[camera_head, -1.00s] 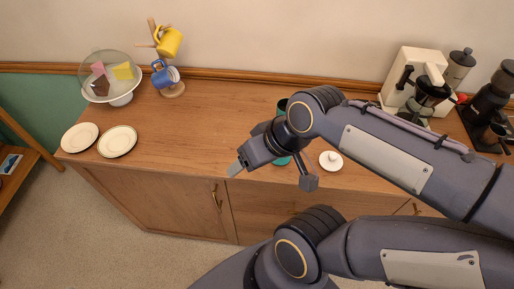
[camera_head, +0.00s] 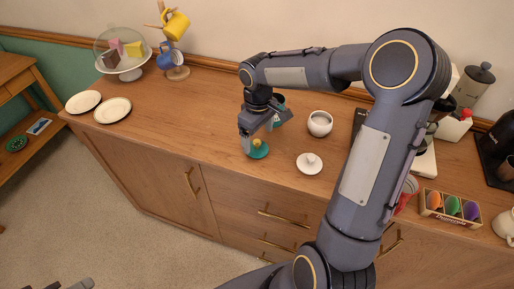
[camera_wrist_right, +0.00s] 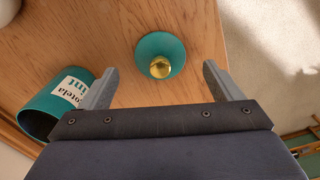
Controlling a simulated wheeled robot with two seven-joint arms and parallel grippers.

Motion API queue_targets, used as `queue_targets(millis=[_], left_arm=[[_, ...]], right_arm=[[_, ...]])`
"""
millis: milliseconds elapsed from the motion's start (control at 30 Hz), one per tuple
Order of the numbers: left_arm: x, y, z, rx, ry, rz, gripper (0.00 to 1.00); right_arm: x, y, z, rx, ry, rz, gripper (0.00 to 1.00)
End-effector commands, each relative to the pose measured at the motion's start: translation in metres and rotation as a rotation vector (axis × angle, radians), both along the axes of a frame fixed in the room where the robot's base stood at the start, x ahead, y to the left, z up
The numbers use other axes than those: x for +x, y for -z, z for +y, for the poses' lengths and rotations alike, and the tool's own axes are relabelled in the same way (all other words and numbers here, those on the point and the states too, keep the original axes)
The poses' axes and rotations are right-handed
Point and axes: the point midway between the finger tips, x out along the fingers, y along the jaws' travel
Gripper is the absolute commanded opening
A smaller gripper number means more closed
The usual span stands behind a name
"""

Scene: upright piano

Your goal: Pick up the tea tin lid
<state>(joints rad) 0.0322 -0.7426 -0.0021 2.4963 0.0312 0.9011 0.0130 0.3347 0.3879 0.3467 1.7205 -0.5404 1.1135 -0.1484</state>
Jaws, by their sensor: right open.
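The tea tin lid (camera_head: 259,152) is a teal disc with a gold knob and lies on the wooden sideboard top. In the right wrist view the lid (camera_wrist_right: 161,50) is ahead of the jaws, its knob between the lines of the two fingers. My right gripper (camera_head: 258,138) is open and empty, pointing down just above the lid; both fingers show in the wrist view (camera_wrist_right: 160,72). The teal tea tin (camera_wrist_right: 48,108) lies beside one finger there; it is mostly hidden behind the gripper in the head view. A small part of my left gripper (camera_head: 72,286) shows at the bottom left edge.
A white pot (camera_head: 320,123) and its white lid (camera_head: 309,163) stand right of the tea tin lid. The sideboard's front edge is close. Plates (camera_head: 112,110) lie at the left. A box of coloured items (camera_head: 450,207) stands at the right.

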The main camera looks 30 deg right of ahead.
Motion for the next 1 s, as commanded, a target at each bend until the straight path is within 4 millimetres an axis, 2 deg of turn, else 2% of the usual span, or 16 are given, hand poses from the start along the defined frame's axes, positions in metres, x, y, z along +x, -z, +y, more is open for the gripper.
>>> queue_targets(millis=[200, 300, 567, 900, 1000], left_arm=[[0.000, -0.006, 0.000, 0.000, 0.000, 0.000, 0.36], [0.000, -0.007, 0.000, 0.000, 0.000, 0.000, 0.36], [0.000, -0.006, 0.000, 0.000, 0.000, 0.000, 0.36], [0.000, -0.006, 0.000, 0.000, 0.000, 0.000, 0.36], [0.000, -0.006, 0.000, 0.000, 0.000, 0.000, 0.36]], right_arm=[[0.003, 0.033, 0.001, 0.002, 0.000, 0.004, 0.85], [0.003, 0.042, 0.002, 0.001, 0.002, 0.002, 0.85], [0.003, 0.044, 0.001, 0.000, 0.001, -0.001, 0.85], [0.003, 0.044, 0.001, 0.000, 0.001, -0.001, 0.42], [0.003, 0.044, 0.001, 0.000, 0.001, -0.001, 0.40]])
